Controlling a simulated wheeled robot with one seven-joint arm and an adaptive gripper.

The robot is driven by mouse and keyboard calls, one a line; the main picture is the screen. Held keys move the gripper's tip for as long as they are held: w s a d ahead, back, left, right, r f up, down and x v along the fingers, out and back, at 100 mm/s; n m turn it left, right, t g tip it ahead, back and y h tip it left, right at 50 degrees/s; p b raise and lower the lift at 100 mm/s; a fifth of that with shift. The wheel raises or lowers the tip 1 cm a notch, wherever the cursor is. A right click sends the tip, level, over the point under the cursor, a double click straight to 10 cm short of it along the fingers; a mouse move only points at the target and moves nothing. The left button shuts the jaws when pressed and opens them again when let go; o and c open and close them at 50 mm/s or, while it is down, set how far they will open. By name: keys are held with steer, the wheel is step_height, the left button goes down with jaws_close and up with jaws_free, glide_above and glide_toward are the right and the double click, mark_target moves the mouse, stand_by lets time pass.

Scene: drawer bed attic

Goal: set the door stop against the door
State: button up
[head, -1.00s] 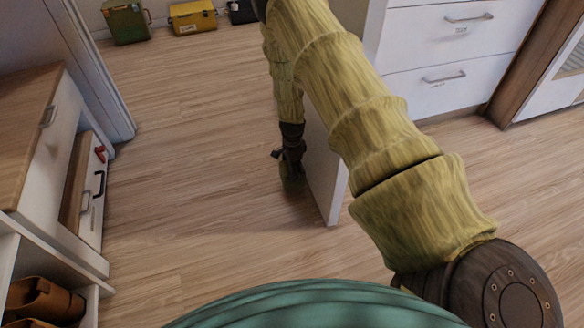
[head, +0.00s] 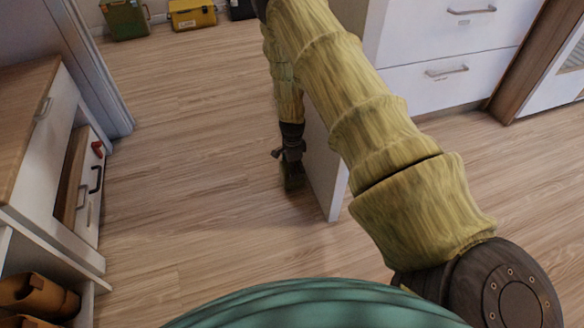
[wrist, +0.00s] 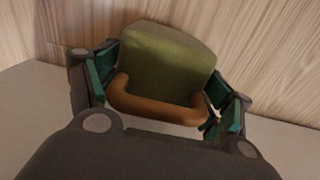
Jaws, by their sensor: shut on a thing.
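The door stop is a green block with an orange-brown handle (wrist: 165,55). It sits between the fingers of my gripper (wrist: 160,105), which is shut on it. In the head view my dark gripper (head: 290,152) hangs low over the wooden floor, with the green door stop (head: 293,180) below it, at or close to the floor. A white upright panel (head: 325,170), which looks like the door, stands just right of the gripper and partly behind my arm. I cannot tell whether the stop touches the panel.
White drawers (head: 440,50) stand behind the panel. A cabinet with an open compartment (head: 60,170) lines the left, with a shelf holding brown objects (head: 38,297) below. A green case (head: 124,20) and a yellow case (head: 192,15) stand at the back. The floor left of the gripper is clear.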

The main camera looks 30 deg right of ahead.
steer(key=shift+f, duration=0.4)
stand_by(0.3)
steer(key=o, duration=1.8)
steer(key=shift+o, duration=0.5)
steer(key=shift+f, duration=0.1)
step_height(320, 180, up, 12)
steer(key=shift+r, duration=0.1)
